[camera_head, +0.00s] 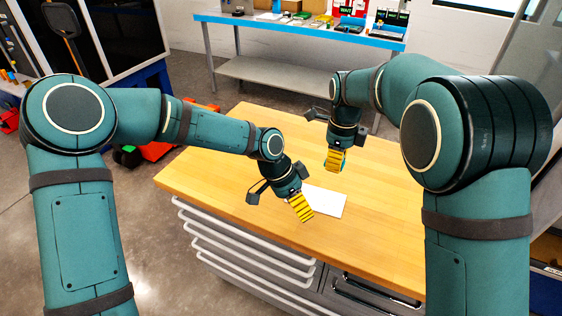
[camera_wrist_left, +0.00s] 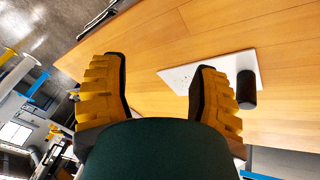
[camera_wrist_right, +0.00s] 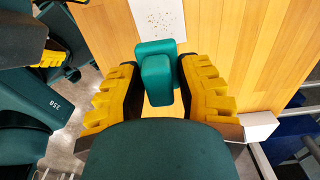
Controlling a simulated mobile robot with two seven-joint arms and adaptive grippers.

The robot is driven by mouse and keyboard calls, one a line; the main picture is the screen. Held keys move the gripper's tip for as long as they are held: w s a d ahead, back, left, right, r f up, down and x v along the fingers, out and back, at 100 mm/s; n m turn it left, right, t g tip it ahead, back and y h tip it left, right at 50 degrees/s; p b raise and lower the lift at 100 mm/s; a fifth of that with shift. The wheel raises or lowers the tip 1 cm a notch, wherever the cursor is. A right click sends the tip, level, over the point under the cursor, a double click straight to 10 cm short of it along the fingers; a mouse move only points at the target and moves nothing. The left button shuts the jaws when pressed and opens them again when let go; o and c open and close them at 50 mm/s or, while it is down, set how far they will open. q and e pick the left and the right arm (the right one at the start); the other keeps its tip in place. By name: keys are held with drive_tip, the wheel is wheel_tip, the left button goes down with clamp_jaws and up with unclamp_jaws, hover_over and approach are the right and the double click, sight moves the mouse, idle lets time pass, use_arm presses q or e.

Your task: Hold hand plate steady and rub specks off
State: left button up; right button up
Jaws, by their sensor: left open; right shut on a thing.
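The white hand plate (camera_head: 325,201) lies on the wooden table. In the right wrist view the plate (camera_wrist_right: 158,18) shows small brown specks. In the left wrist view a black cylinder (camera_wrist_left: 246,90) adjoins the plate's edge; I cannot tell whether it is the plate's handle. My left gripper (camera_head: 302,208) is open and empty, over the near left side of the plate in the head view. In its wrist view the plate lies partly behind the right finger. My right gripper (camera_head: 335,160) is shut on a teal block (camera_wrist_right: 157,78), beyond the plate and apart from it.
The wooden table top (camera_head: 230,160) is mostly clear. A white box-like thing (camera_wrist_right: 258,126) shows at the right in the right wrist view. A blue bench (camera_head: 300,27) with several items stands at the back. Drawers with pale handles (camera_head: 245,250) front the table.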

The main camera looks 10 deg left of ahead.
use_arm(q)
drive_tip(key=w+a+r+t+y, duration=0.1)
drive_tip(key=w+a+r, duration=0.15)
drive_tip(key=w, duration=0.25)
drive_tip(key=w+a+r+t, duration=0.2)
drive_tip(key=w+a, duration=0.1)
drive_tip(key=w, duration=0.2)
approach(317, 193)
drive_tip(key=a+f, duration=0.1)
drive_tip(key=f, duration=0.1)
drive_tip(key=w+a+f, duration=0.1)
drive_tip(key=f, duration=0.1)
drive_tip(key=a+f, duration=0.1)
drive_tip(key=f, duration=0.1)
drive_tip(key=shift+w+a+f, duration=0.1)
drive_tip(key=shift+w+f, duration=0.1)
drive_tip(key=shift+w, duration=0.1)
clamp_jaws()
drive_tip(key=shift+c, duration=1)
unclamp_jaws()
drive_tip(key=c, duration=0.8)
